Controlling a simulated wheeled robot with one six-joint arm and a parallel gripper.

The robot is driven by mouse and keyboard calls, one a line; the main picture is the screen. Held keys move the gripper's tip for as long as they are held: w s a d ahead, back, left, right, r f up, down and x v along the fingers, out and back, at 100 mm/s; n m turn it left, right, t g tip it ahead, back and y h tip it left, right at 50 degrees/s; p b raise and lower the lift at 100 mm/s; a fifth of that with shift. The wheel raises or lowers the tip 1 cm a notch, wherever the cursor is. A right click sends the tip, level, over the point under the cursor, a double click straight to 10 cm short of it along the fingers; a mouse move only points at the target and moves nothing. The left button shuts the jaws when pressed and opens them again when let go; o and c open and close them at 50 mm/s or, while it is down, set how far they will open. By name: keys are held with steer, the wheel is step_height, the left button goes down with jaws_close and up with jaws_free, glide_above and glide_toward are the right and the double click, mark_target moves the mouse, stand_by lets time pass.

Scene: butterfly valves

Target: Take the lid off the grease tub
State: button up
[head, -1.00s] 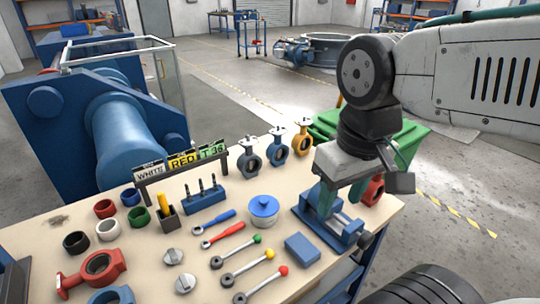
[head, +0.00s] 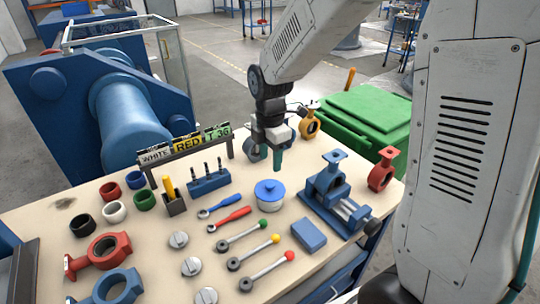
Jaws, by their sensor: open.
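My gripper (head: 276,160) points down with greenish fingers, just above and behind the tub in the picture. It is open, with nothing seen between the fingers, and apart from the lid. One finger largely hides the other.
A blue vise (head: 340,212) with a blue valve body stands right of the tub, and a red valve (head: 382,170) behind it. Wrenches (head: 230,219) lie left, a blue block (head: 309,235) in front. A tool holder (head: 208,184) and sign rack (head: 186,150) stand back left.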

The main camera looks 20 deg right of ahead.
mark_target(270, 184)
steer(key=shift+f, duration=4.55)
steer(key=shift+c, duration=0.4)
jaws_close()
steer(key=shift+w+r, duration=0.1)
steer(key=shift+w, duration=0.05)
